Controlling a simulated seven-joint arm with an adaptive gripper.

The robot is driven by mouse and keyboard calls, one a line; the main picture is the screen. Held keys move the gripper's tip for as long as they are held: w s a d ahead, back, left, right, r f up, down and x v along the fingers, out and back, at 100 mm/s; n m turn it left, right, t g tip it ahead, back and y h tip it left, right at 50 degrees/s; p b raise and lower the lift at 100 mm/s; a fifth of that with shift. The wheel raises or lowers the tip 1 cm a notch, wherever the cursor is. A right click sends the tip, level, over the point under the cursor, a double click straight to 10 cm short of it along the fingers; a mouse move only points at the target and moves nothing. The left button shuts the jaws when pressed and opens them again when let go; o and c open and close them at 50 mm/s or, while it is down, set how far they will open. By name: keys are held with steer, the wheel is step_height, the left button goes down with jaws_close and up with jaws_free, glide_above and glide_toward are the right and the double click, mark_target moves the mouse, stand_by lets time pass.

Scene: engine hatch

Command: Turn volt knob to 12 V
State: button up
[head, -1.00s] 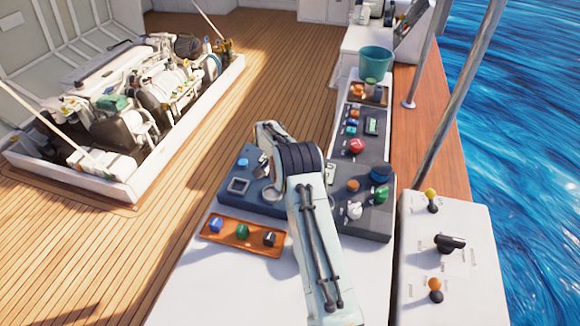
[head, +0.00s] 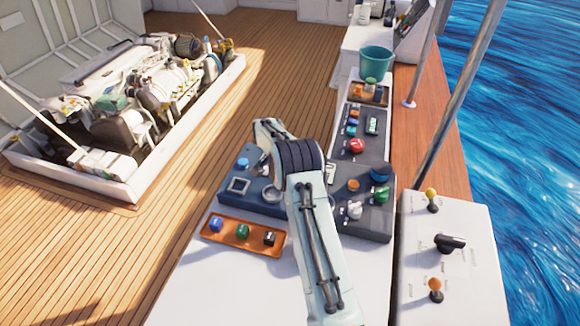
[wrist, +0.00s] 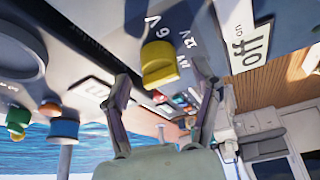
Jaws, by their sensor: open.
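The volt knob (wrist: 158,66) is yellow and stands on a grey panel in the wrist view. White printed voltage marks, among them a 12 V mark (wrist: 187,39), lie around its far side. My gripper (wrist: 164,74) is open, with one finger to the left of the knob and one to the right. The fingers show clear gaps to the knob, and I cannot see contact. In the head view my arm hides the gripper and the knob.
A white "off/on" label (wrist: 246,38) lies right of the knob. In the head view, an orange tray (head: 227,240) with coloured knobs is left of my arm. A dark control panel (head: 375,222) is to the right, and a white lever box (head: 460,285) stands beyond it.

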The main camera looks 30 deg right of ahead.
steer(key=v, duration=1.1)
steer(key=a+r+t, duration=0.2)
steer(key=a+r, duration=0.1)
steer(key=r, duration=1)
steer(key=s+a+r+n+t, duration=0.2)
steer(key=s+a+r+n, duration=0.1)
steer(key=s+a+r, duration=0.3)
steer(key=s+a+f+n+g+y, duration=0.1)
steer(key=s+a+f+n+g, duration=0.1)
steer(key=s, duration=0.8)
steer(key=s+a+f+n+g+y, duration=0.2)
steer(key=s+a+f+n, duration=0.2)
steer(key=s, duration=0.7)
steer(key=s+a+f+n+g+y, duration=0.1)
steer(key=s+a+f+n, duration=0.3)
steer(key=s, duration=0.6)
steer(key=shift+s+f+g+y, duration=0.25)
steer(key=shift+g+y, duration=0.15)
steer(key=shift+g, duration=0.4)
